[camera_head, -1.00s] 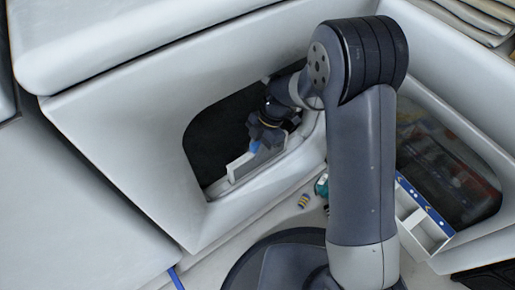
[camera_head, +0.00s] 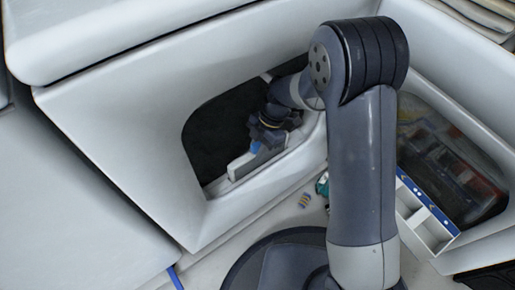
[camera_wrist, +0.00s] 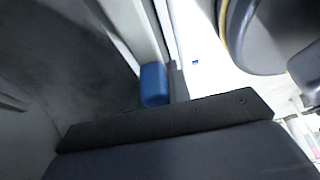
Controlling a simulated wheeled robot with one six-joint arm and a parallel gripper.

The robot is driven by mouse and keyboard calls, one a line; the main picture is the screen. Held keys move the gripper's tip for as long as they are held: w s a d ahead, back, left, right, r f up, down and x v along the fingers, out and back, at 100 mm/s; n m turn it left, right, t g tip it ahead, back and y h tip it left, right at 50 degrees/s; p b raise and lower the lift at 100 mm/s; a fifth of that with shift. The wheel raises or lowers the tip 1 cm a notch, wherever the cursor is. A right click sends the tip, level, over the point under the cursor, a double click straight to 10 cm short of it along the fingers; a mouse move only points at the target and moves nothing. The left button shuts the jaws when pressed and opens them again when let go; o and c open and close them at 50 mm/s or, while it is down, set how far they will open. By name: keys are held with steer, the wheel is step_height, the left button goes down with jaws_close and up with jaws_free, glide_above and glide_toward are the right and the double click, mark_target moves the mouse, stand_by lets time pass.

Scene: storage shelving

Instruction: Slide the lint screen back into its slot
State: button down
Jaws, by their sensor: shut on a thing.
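The lint screen (camera_head: 241,166) is a narrow light grey piece with a blue tab at its right end. It stands along the lower lip of the dark opening in the white machine front. My gripper (camera_head: 257,146) reaches into the opening and is shut on the screen's blue-tab end. In the wrist view the blue tab (camera_wrist: 153,85) shows just beyond the dark edge of my gripper, beside a pale strip. The fingertips are hard to make out. The slot is mostly hidden by the screen and my gripper, so I cannot tell how deep the screen sits.
A white divided tray with a blue edge (camera_head: 427,222) lies at the right. A small striped item (camera_head: 304,201) is on the floor below the opening.

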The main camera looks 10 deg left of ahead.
steer(key=shift+f+b, duration=1.55)
steer(key=shift+f, duration=0.3)
steer(key=shift+f, duration=0.15)
steer(key=c, duration=1.3)
jaws_free()
steer(key=shift+o, duration=0.2)
steer(key=shift+w, duration=0.1)
steer(key=shift+a, duration=0.1)
steer(key=shift+r, duration=0.3)
steer(key=p+v, duration=0.3)
steer(key=v, duration=0.4)
steer(key=shift+d, duration=0.2)
